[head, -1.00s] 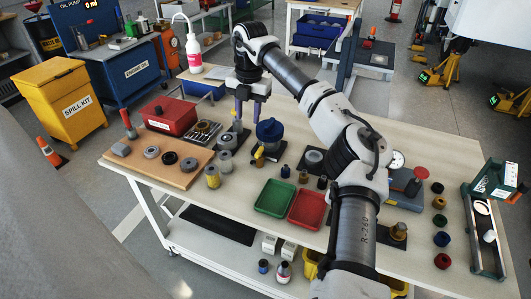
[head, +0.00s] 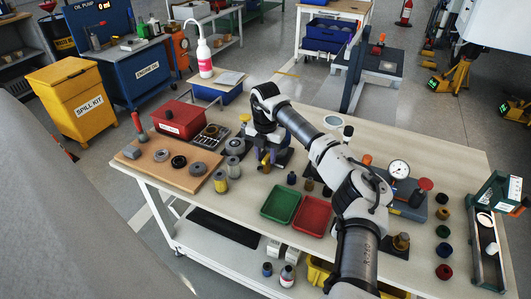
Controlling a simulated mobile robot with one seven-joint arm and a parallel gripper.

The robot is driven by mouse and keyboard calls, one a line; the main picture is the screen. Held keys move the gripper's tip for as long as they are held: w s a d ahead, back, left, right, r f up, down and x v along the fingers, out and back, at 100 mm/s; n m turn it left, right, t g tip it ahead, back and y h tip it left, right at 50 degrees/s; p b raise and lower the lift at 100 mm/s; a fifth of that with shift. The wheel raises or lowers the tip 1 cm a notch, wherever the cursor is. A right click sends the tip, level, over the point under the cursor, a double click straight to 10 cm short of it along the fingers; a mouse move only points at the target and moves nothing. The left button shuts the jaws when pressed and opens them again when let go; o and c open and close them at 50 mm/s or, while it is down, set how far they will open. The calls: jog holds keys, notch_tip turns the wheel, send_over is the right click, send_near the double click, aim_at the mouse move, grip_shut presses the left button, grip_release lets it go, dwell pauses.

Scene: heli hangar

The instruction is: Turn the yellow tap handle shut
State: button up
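The yellow tap handle (head: 265,161) shows low on the front of a small blue-topped unit that stands on a dark plate on the bench. My gripper (head: 268,153) points down over this unit and hides most of it. Its purple fingers are at the unit, close to the yellow handle. The picture is too small to tell whether the fingers touch the handle or how far apart they are.
A green tray (head: 281,204) and a red tray (head: 313,215) lie in front of the unit. Left are a wooden board (head: 150,167) with grey and black rings, a yellow cylinder (head: 220,181) and a red box (head: 181,119). A gauge (head: 399,169) stands right.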

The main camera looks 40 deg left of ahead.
jog(key=shift+f, duration=0.2)
jog(key=shift+c, duration=0.2)
grip_shut()
